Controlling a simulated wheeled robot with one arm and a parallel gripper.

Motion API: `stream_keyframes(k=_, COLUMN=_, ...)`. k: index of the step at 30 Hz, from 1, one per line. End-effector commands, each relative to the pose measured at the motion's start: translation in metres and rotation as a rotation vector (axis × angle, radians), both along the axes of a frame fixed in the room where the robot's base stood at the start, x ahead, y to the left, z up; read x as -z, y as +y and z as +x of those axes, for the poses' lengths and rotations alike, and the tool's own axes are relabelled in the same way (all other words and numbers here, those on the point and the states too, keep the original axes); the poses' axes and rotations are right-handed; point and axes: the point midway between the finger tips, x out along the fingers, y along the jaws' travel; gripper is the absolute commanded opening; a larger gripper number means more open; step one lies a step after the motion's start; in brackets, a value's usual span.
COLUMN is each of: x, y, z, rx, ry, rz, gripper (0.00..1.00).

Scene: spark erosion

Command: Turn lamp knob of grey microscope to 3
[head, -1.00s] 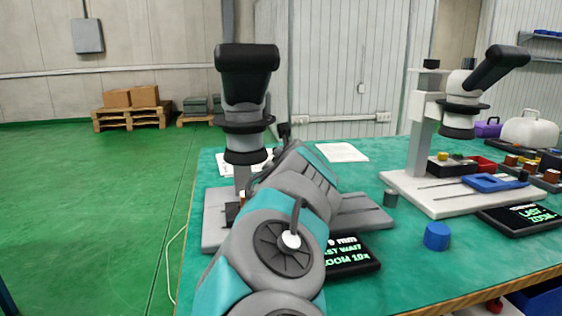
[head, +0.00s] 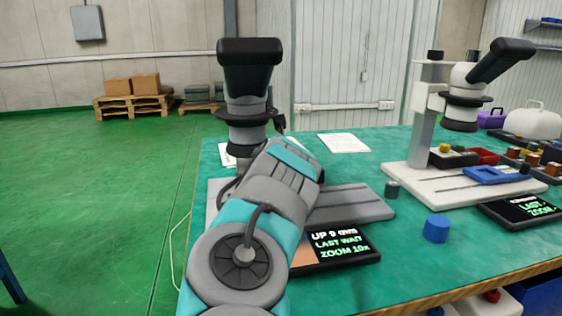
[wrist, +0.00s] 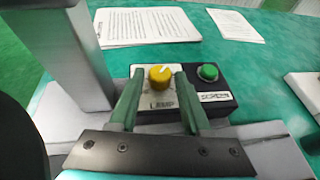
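The grey microscope (head: 247,85) stands on the near left of the green bench. My arm hides its lower part in the head view. In the wrist view, a black control box (wrist: 215,102) carries the yellow lamp knob (wrist: 160,77) on a plate marked LAMP. The knob's white mark points up and slightly right; scale numbers are not readable. My gripper (wrist: 157,80) is open, its two green-grey fingers left and right of the knob in the picture, with gaps showing. I cannot tell how high the tips are above the box. My gripper is hidden in the head view.
A green button (wrist: 208,72) sits right of the knob. The microscope's grey column (wrist: 72,50) rises close on the left. A display (head: 340,250), a blue cylinder (head: 436,228) and a white microscope (head: 465,100) stand to the right. Papers (wrist: 145,25) lie behind the box.

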Motion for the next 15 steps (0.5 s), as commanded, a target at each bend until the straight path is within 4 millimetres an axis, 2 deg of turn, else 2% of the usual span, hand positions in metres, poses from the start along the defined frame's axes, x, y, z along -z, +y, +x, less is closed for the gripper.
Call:
stream_keyframes(k=1, x=0.0003, y=-0.0001, z=0.0, rx=0.0, ry=0.001, rz=0.0, gripper=0.55)
stream_keyframes(k=4, x=0.0008, y=-0.0002, z=0.0, rx=0.0, ry=0.002, rz=-0.001, gripper=0.66)
stream_keyframes(k=15, x=0.0028, y=-0.0004, z=0.0001, rx=-0.011, ry=0.004, rz=0.001, gripper=0.67)
